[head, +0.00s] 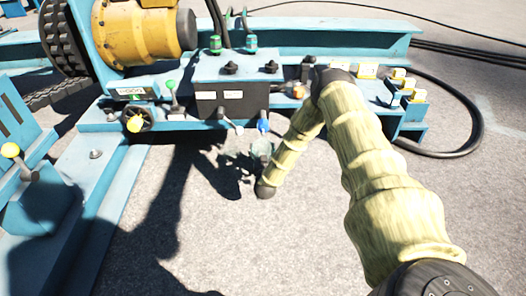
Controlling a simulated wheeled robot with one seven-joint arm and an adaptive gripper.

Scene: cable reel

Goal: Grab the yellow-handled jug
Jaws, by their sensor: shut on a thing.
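My arm in its yellow sleeve reaches in from the lower right, bends at the top and comes down to a dark wrist joint. My gripper (238,162) is beyond that joint, low in front of the blue machine, small and partly lost against dark shadow. It is shut on a small, pale, greenish object (262,148) whose shape is unclear. I cannot make out a yellow handle or tell whether this is the jug. A small orange item (298,91) sits on the machine's ledge, left of my elbow.
The blue machine (340,38) spans the back, with a yellow motor (140,32), a dark control box (230,98) and levers. Yellow-white blocks (398,83) stand at its right end. A black cable (470,130) loops at right. Pavement (230,245) in front is clear.

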